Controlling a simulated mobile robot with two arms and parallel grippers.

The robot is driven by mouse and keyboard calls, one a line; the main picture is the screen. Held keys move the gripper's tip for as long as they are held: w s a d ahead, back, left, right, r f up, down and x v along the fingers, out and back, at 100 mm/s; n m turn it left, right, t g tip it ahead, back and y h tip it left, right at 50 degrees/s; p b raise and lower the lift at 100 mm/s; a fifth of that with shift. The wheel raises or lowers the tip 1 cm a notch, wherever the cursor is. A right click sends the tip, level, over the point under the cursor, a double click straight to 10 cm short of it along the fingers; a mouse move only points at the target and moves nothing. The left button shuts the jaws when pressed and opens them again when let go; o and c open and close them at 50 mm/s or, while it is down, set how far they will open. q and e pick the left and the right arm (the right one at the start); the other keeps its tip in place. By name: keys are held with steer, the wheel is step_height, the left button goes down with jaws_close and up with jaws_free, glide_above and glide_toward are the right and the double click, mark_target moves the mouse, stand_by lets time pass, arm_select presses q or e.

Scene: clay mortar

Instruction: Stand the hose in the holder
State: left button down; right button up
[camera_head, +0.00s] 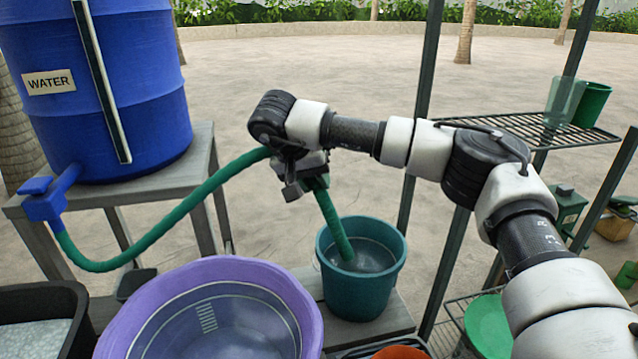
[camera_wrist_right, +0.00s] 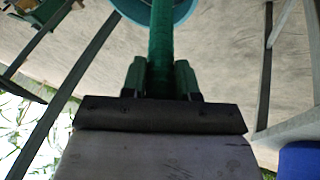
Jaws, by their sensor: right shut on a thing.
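The green hose (camera_head: 155,232) runs from the tap of the blue water barrel (camera_head: 120,70) up to my right gripper (camera_head: 303,182). The gripper is shut on the hose above the teal bucket (camera_head: 333,298). Beyond the gripper, the hose's free part hangs down into the bucket, its end at or in the water. In the right wrist view, the hose (camera_wrist_right: 160,45) passes between the two fingers (camera_wrist_right: 160,78), with part of the bucket rim (camera_wrist_right: 185,12) beyond. I cannot tell which thing is the holder. My left gripper is out of view.
A purple basin (camera_head: 275,290) stands front left of the bucket, beside a black tray (camera_head: 40,300). A metal rack (camera_head: 545,130) at the right holds a green cup (camera_head: 592,105) and a clear one (camera_head: 563,100). An orange bowl (camera_head: 400,352) lies low in front. Open paving lies behind.

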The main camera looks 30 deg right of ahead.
steer(key=r+p, duration=0.2)
steer(key=a+r+p, duration=0.1)
steer(key=r, duration=0.1)
steer(key=a+r+p, duration=0.1)
steer(key=r+p, duration=0.1)
steer(key=shift+w+r+p, duration=0.1)
steer(key=shift+w+p, duration=0.2)
steer(key=shift+w, duration=0.1)
stand_by(0.7)
